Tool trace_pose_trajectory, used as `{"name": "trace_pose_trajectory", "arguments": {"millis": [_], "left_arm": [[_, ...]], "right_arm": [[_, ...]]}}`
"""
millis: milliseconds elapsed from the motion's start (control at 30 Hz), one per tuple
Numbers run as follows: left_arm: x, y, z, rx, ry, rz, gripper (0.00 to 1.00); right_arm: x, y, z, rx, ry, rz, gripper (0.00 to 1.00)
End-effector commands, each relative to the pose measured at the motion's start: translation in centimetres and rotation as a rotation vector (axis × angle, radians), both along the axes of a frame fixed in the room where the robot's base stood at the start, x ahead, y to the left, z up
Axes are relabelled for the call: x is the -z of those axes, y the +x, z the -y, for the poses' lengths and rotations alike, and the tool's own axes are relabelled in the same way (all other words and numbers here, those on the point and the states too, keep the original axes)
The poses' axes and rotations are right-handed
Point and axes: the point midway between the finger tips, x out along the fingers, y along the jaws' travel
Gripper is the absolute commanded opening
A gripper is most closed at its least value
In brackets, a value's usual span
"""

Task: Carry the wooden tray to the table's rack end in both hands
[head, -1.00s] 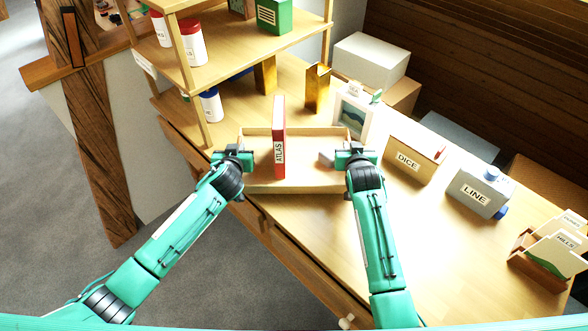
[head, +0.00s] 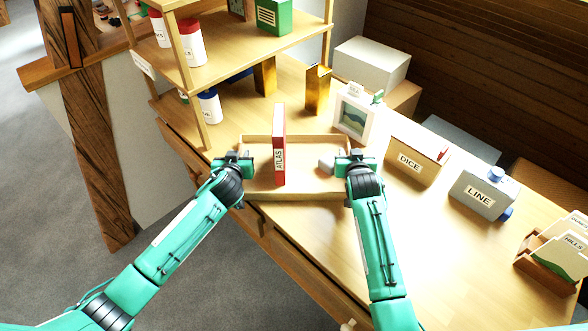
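The wooden tray (head: 300,194) is a shallow, light-wood box in the middle of the head view, at the table's near edge. A red book marked ATLAS (head: 279,145) stands upright in it. A small grey thing (head: 327,166) shows inside the tray by its right end. My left gripper (head: 238,164) is at the tray's left end and my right gripper (head: 346,163) at its right end. Both appear shut on the end walls, though the fingertips are mostly hidden. Any gap under the tray is hard to tell.
The shelf rack (head: 225,65) stands at the table's left end, holding jars and a green box. A gold holder (head: 317,90) and picture frame (head: 354,115) stand behind the tray. DICE box (head: 413,162), LINE box (head: 482,194) and a card holder (head: 553,255) stand right.

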Motion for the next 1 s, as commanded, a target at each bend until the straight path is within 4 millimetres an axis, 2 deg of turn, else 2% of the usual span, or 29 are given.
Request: {"name": "trace_pose_trajectory", "arguments": {"millis": [133,267,700,1000], "left_arm": [[-0.2,-0.6,0.0,0.001,-0.001,0.000,0.33],[-0.8,-2.1,0.0,0.000,-0.002,0.000,0.33],[-3.8,-9.3,0.0,-0.001,-0.002,-0.001,0.33],[-4.6,-11.1,0.0,-0.001,0.000,0.000,0.33]], "right_arm": [[0.0,0.0,0.0,0.000,0.000,0.000,0.33],[0.0,0.0,0.0,0.000,0.000,0.000,0.33],[0.0,0.0,0.0,0.000,0.000,0.000,0.33],[0.0,-0.3,0.0,0.000,0.000,-0.001,0.33]]}}
